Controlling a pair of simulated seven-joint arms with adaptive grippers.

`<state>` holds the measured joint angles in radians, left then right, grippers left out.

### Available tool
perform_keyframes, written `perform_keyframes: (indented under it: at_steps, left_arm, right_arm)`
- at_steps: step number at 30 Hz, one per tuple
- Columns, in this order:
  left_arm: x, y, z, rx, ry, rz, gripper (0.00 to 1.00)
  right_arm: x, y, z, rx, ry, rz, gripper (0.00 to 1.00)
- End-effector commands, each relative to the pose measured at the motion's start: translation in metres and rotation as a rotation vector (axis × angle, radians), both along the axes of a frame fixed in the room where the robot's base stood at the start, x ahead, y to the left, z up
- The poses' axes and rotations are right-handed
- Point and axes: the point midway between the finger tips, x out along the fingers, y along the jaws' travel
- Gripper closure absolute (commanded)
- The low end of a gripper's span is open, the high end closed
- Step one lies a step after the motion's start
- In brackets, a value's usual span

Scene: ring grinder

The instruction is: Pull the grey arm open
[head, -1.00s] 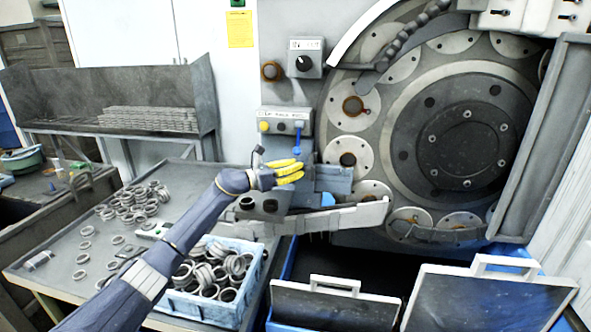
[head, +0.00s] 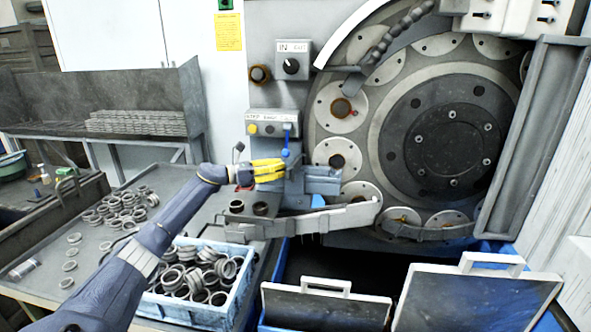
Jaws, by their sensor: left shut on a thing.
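The grey arm (head: 300,180) is a small grey part on the front of the grinder, left of the big round disc and below the button panel. My left gripper (head: 270,171), with yellow fingers, comes in from the left at its height. Its fingers are shut, with their tips against the grey arm's left side. The fingers partly hide the exact contact. My right gripper is not in view.
A long grey guide rail (head: 325,217) runs just below the grey arm. A blue crate of metal rings (head: 240,300) stands on the table below my left arm. Loose rings (head: 120,208) lie to the left. Two dark lidded panels (head: 325,308) stand at the front.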

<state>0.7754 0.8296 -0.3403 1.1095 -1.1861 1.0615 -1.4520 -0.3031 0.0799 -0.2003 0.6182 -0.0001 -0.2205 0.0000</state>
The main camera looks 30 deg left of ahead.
Motion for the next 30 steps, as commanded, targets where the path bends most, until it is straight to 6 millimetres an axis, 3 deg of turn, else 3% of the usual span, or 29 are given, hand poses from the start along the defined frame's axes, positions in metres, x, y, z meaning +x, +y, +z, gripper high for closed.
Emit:
perform_keyframes:
  at_steps: [7, 8, 14, 23, 30]
  left_arm:
    - [0.000, 0.000, -0.006, 0.003, 0.009, 0.001, 1.00]
    - [0.000, 0.000, -0.006, 0.003, 0.009, 0.001, 0.84]
    - [0.000, 0.000, -0.004, 0.003, 0.006, 0.000, 0.61]
    - [-0.001, 0.001, -0.001, 0.001, 0.002, 0.000, 0.61]
    - [-0.021, 0.021, -0.002, 0.002, 0.004, 0.001, 0.61]
  right_arm:
    - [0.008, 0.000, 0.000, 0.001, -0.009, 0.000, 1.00]
    - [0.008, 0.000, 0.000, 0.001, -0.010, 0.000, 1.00]
    - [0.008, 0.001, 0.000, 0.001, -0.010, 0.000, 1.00]
    - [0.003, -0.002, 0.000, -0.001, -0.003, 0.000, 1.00]
    - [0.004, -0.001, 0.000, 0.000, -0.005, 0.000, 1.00]
